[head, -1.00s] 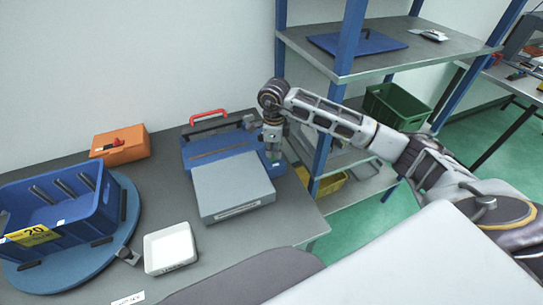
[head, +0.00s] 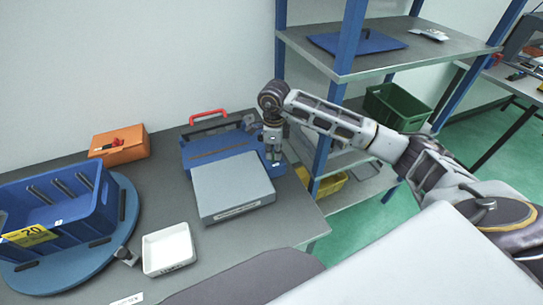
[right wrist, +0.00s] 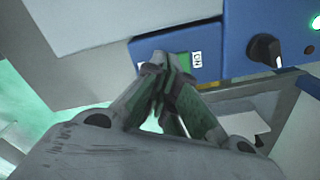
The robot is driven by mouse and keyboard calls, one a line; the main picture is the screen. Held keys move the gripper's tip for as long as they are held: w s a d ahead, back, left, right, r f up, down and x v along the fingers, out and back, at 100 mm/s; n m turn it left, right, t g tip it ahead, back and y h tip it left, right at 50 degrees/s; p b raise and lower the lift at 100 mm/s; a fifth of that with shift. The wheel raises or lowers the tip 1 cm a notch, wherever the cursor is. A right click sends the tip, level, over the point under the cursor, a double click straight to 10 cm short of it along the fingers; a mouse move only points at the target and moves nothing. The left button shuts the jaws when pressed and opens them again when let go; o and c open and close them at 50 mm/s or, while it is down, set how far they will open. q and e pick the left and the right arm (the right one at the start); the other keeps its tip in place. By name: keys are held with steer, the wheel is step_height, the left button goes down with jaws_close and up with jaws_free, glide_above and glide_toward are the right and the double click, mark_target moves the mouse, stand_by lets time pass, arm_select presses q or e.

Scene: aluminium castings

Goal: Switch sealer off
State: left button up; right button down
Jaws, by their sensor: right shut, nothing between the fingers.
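The sealer (head: 222,144) is a blue unit with a red handle (head: 208,115), at the back of the bench in the head view. In the right wrist view its blue front panel (right wrist: 240,22) carries a green switch (right wrist: 178,61) marked ON, a black knob (right wrist: 265,50) and a lit green lamp (right wrist: 316,22). My right gripper (head: 273,159) is at the sealer's right end. In the right wrist view the gripper (right wrist: 164,78) is shut and empty, its fingertips right at the switch and partly covering it. I cannot tell whether they touch. My left gripper is not in view.
A grey flat box (head: 232,184) stands in front of the sealer. A white tray (head: 168,268), a blue crate (head: 75,222) on a round blue turntable (head: 128,215) and an orange box (head: 120,155) are on the bench. A blue rack post (head: 325,150) stands close to my right arm.

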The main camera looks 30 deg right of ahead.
steer(key=shift+f, duration=0.25)
stand_by(0.4)
steer(key=shift+r+p, duration=1.55)
steer(key=shift+r, duration=2)
steer(key=shift+s+f, duration=0.1)
